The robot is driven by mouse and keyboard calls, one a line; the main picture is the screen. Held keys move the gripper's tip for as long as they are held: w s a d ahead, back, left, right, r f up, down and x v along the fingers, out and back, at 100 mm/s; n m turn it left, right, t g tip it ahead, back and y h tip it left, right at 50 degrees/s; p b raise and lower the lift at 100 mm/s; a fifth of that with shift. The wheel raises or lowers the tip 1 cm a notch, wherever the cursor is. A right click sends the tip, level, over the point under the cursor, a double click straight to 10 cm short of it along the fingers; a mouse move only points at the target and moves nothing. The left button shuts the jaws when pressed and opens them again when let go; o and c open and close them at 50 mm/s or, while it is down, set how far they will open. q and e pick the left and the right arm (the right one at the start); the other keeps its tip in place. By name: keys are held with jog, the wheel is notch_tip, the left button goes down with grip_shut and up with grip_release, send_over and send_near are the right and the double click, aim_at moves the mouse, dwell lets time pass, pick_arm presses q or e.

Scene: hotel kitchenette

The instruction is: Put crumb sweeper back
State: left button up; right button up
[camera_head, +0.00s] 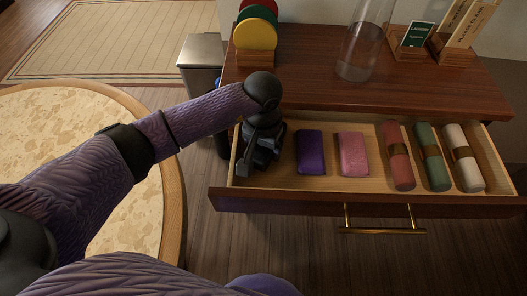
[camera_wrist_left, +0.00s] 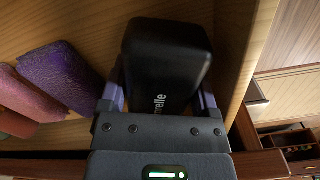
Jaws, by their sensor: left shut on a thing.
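The crumb sweeper, a black rounded block with partly hidden pale lettering, shows in the left wrist view (camera_wrist_left: 167,55). It sits between the two fingers of my left gripper (camera_head: 261,150), which is shut on it. The gripper is inside the left end of the open drawer (camera_head: 365,200), close to the drawer's left wall. In the head view my gripper and wrist mostly hide the sweeper. I cannot tell whether it touches the drawer floor. My right gripper is not in view.
The drawer also holds a purple block (camera_head: 311,153), a pink block (camera_head: 352,154), and red (camera_head: 398,157), green (camera_head: 432,157) and white (camera_head: 464,158) banded rolls. Coasters (camera_head: 256,34), a glass vase (camera_head: 362,45) and card holders stand on the cabinet top. A round table (camera_head: 160,190) is at left.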

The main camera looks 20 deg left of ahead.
pick_arm(q)
jog(key=shift+s+f, duration=0.15)
jog(key=shift+f, duration=0.2)
jog(key=shift+f, duration=0.1)
jog(key=o, duration=0.8)
jog(key=shift+f, duration=0.1)
jog(key=shift+o, duration=1.2)
jog(key=shift+r, duration=0.25)
notch_tip(320, 180, up, 12)
jog(key=p, duration=0.4)
jog(key=shift+f, duration=0.25)
jog(key=shift+r, duration=0.2)
